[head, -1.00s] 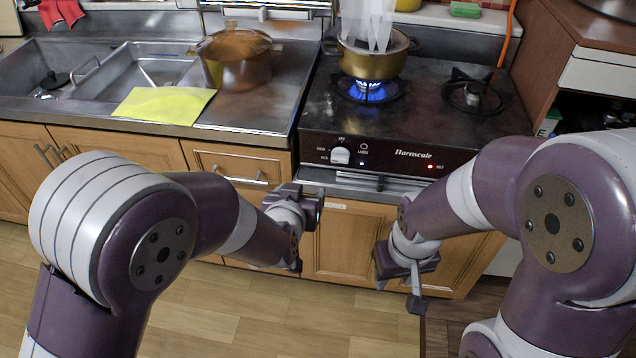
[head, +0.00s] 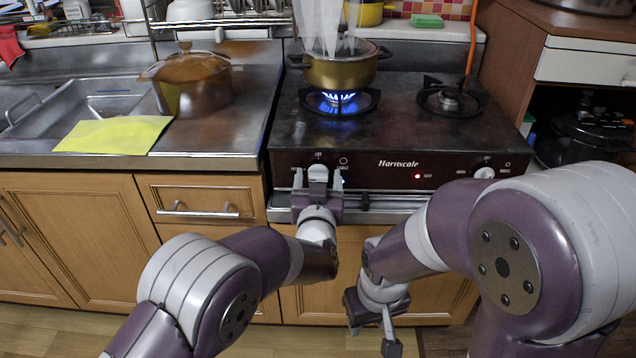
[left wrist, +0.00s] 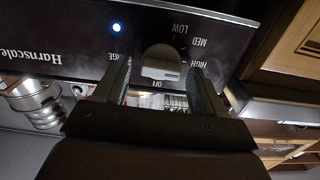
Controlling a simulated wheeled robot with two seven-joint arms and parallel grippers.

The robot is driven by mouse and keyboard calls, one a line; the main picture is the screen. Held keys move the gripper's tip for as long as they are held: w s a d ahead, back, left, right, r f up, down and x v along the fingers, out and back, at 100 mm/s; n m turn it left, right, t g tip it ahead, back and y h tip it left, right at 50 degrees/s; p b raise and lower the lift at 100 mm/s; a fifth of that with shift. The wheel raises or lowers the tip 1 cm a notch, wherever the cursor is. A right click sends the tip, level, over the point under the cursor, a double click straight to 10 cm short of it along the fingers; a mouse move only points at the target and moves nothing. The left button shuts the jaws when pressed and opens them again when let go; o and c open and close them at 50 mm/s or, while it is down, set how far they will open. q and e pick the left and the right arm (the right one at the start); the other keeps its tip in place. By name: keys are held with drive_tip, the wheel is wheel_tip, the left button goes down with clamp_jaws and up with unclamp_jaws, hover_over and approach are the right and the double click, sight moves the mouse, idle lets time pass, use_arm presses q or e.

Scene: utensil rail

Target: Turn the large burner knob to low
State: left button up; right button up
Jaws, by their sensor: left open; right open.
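The large burner knob (head: 318,172) is a pale knob on the left of the dark stove front. It also shows in the left wrist view (left wrist: 160,65), upside down, with OFF, HIGH, MED and LOW printed around it. Its exact setting is hard to tell. My left gripper (head: 318,184) is open at the stove front, with one finger on either side of the knob; in the left wrist view gaps show between fingers and knob. My right gripper (head: 374,318) is open and empty, low in front of the cabinet doors.
A blue flame (head: 338,102) burns under the gold pot (head: 340,68) on the left burner. A smaller knob (head: 485,173) is at the right of the panel. A handle bar (head: 395,206) runs below.

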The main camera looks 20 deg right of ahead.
use_arm(q)
drive_tip(key=c, duration=1)
drive_tip(key=n+b, duration=0.1)
drive_tip(key=n, duration=0.1)
drive_tip(key=n+b, duration=0.3)
drive_tip(key=n, duration=0.1)
drive_tip(key=shift+a+f+n, duration=0.15)
drive_tip(key=shift+f+n, duration=0.1)
drive_tip(key=shift+n, duration=0.15)
drive_tip(key=n+b, duration=0.4)
drive_tip(key=shift+a+f, duration=0.1)
drive_tip(key=shift+w+n+b, duration=0.1)
drive_tip(key=shift+n+b, duration=1.1)
drive_tip(key=shift+n, duration=0.5)
